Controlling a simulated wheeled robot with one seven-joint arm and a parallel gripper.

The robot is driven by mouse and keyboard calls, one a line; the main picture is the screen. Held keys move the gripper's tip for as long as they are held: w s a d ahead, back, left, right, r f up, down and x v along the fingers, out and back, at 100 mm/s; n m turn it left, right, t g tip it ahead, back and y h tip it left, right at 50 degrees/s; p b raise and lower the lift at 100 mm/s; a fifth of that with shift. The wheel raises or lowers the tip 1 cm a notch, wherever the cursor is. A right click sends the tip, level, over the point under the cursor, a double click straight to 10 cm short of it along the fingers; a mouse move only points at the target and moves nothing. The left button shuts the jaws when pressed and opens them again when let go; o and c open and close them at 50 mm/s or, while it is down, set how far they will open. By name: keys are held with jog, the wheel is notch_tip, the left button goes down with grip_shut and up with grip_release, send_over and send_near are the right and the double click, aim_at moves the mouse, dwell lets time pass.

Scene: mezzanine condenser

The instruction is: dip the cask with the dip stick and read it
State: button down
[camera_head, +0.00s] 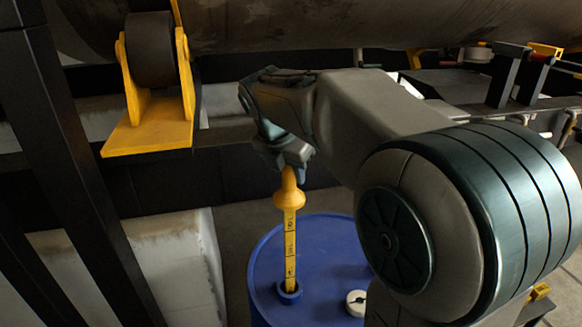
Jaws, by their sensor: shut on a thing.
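The cask is a blue drum (330,255) standing at the lower middle of the head view, its lid facing up. The dip stick (290,235) is a yellow strip with dark marks and a wider yellow handle at the top. It stands upright with its lower end inside the raised round opening (289,290) on the lid; the part below the rim is hidden. My gripper (287,165) is above the drum, pointing down and shut on the top of the dip stick's handle. The marks are too small to read.
A white round cap (357,301) lies on the lid to the right of the opening. A dark upright post (75,160) and a yellow bracket (148,137) stand at the left. A large grey cylinder (300,22) spans the top. Pale blocks (170,265) sit left of the drum.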

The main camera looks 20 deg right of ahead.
aim_at(291, 267)
jog(key=shift+f+b, duration=8.75)
jog(key=shift+f, duration=6.75)
jog(key=shift+r, duration=0.1)
